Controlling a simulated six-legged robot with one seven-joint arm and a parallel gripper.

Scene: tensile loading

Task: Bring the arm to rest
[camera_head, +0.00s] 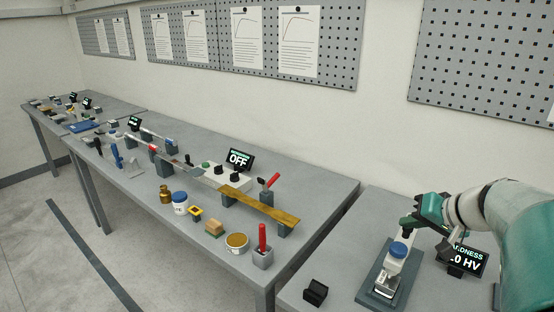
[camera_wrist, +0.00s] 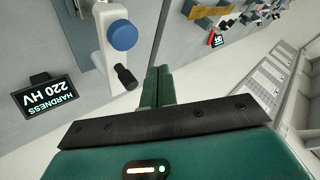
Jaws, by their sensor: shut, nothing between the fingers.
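My gripper (camera_wrist: 157,87) is in the wrist view with its two green fingers together and nothing between them. In the head view my arm reaches in from the right, and my gripper (camera_head: 414,222) is at the top of the hardness tester (camera_head: 397,262). In the wrist view the tester (camera_wrist: 104,45), with its blue knob and black handle, is just left of the fingers. The fingers look apart from it there. The head view does not show clearly whether they touch.
The hardness display (camera_wrist: 47,95) reads 220 HV and stands beside the tester. A small black block (camera_head: 315,292) lies near the right table's front edge. The left table (camera_head: 315,200) holds several tools, jars and an "OFF" display (camera_head: 239,159). The floor in front is clear.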

